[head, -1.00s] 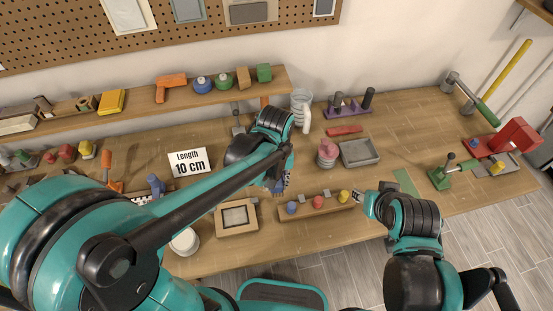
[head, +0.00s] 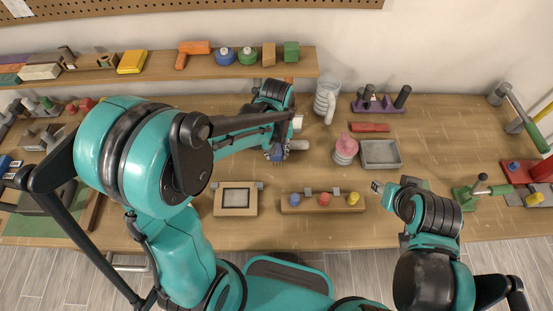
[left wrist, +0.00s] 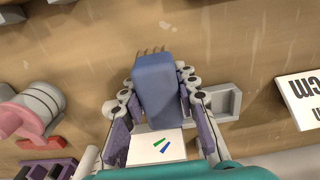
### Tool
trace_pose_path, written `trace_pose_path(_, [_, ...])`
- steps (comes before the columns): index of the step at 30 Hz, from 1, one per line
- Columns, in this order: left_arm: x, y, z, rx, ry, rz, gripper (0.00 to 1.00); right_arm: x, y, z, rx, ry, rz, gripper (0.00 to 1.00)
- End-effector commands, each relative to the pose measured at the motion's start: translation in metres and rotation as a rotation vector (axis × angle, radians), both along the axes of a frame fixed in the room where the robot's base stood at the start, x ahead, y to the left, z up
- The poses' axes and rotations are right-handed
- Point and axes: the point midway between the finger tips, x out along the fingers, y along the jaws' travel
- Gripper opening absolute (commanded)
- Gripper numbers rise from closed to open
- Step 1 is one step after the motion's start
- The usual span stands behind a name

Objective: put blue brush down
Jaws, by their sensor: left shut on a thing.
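My left gripper (head: 276,146) is shut on the blue brush (head: 276,156), above the middle of the wooden workbench (head: 330,225). In the left wrist view the brush (left wrist: 153,88) sits between the two fingers (left wrist: 155,110), its pale bristles pointing to the top of the picture. I cannot tell whether the bristles touch the bench. My right gripper (head: 378,188) hangs over the bench front, right of the peg block, with nothing visible in it; its fingers are too small to judge.
Near the brush are a pink stacked piece (head: 345,149), a grey tray (head: 381,154), a framed block (head: 236,198) and a peg block (head: 322,203). A white card with coloured marks (left wrist: 158,146) lies behind the brush. Bare bench shows in front.

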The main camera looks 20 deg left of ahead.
Motion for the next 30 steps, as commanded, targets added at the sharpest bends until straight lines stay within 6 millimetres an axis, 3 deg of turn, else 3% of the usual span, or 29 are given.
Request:
trace_pose_path(9, [0.001, 0.001, -0.039, 0.0, 0.0, -0.001, 0.0, 0.0, 0.0, -0.015, 0.0, 0.0, 0.0, 0.4])
trace_pose_path(21, [0.0, 0.0, -0.045, 0.0, 0.0, -0.001, 0.0, 0.0, 0.0, -0.019, 0.0, 0.0, 0.0, 0.4])
trace_pose_path(22, [0.0, 0.0, -0.045, 0.0, 0.0, -0.001, 0.32, 0.0, 0.0, -0.019, 0.0, 0.0, 0.0, 0.4])
trace_pose_path(24, [0.0, 0.0, -0.044, 0.0, 0.0, -0.001, 0.5, 0.0, 0.0, -0.018, 0.0, 0.0, 0.0, 0.4])
trace_pose_path(30, [0.0, 0.0, -0.043, 0.0, 0.0, -0.001, 0.5, 0.0, 0.0, -0.017, 0.0, 0.0, 0.0, 0.4])
